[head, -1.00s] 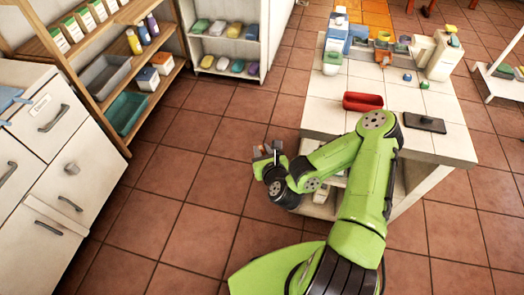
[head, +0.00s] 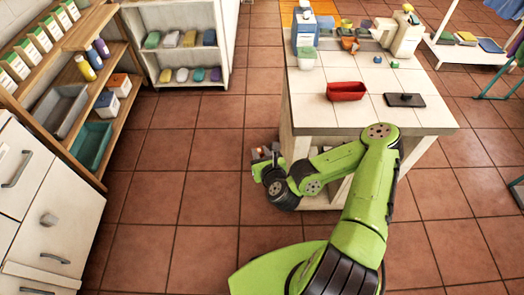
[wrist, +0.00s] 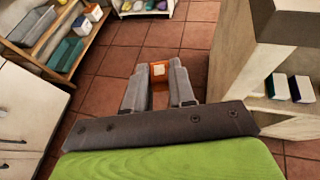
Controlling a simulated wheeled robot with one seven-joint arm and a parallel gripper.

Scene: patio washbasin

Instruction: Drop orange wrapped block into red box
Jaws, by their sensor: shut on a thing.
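My gripper (wrist: 158,88) is shut on the orange wrapped block (wrist: 158,71), which shows between the fingertips in the wrist view with a pale label on it. In the head view my gripper (head: 265,153) is held out over the floor, left of the white tiled table (head: 310,115) and below its top. The block is small and hard to make out there. The red box (head: 346,91) stands on the table top, open upward, to the right of and beyond my gripper. It is not seen in the wrist view.
A black flat tray (head: 404,100) lies right of the red box. Bottles, pots and a dispenser (head: 407,34) crowd the table's far end. A wooden shelf (head: 110,125) and white drawers (head: 50,205) stand at the left. The floor between is clear.

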